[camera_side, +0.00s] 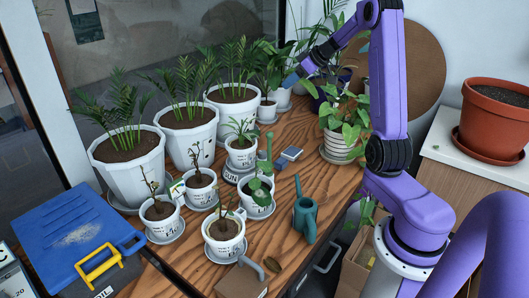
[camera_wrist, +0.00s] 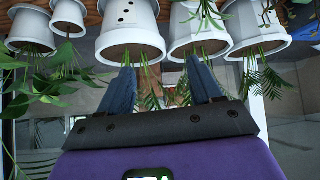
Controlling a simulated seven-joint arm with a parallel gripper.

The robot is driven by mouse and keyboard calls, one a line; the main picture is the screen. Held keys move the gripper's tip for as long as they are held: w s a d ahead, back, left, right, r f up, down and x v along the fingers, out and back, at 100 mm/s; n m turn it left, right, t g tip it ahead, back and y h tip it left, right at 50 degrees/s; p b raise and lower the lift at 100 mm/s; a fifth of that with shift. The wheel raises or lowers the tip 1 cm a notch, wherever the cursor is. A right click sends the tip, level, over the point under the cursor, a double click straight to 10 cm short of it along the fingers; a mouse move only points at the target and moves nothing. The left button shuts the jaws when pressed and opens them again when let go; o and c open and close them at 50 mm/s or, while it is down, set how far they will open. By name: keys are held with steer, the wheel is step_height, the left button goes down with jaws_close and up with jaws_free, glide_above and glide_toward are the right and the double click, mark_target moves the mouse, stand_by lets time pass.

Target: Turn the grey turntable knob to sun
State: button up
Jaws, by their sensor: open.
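A dark grey round piece lettered "SUN" (camera_side: 231,178) shows among the small pots in the side view, and looks like part of the turntable. Pots hide much of it. I cannot make out the knob or its setting for certain. A small grey-blue object (camera_side: 291,153) lies on the wood just right of the pots. My gripper (camera_side: 290,79) is high above the back of the bench, apart from the lettered piece. In the wrist view my gripper (camera_wrist: 163,80) has its two blue fingers wide apart, with nothing held. That view is upside down and shows no turntable.
Large white palm pots (camera_side: 126,166) line the back, with several small labelled pots (camera_side: 225,237) before them. A variegated plant (camera_side: 338,122) is right of my gripper. A blue case (camera_side: 75,238) is at left.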

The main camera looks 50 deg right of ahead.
glide_toward(263, 152)
steer(key=x, duration=0.9)
stand_by(0.3)
steer(key=c, duration=1.1)
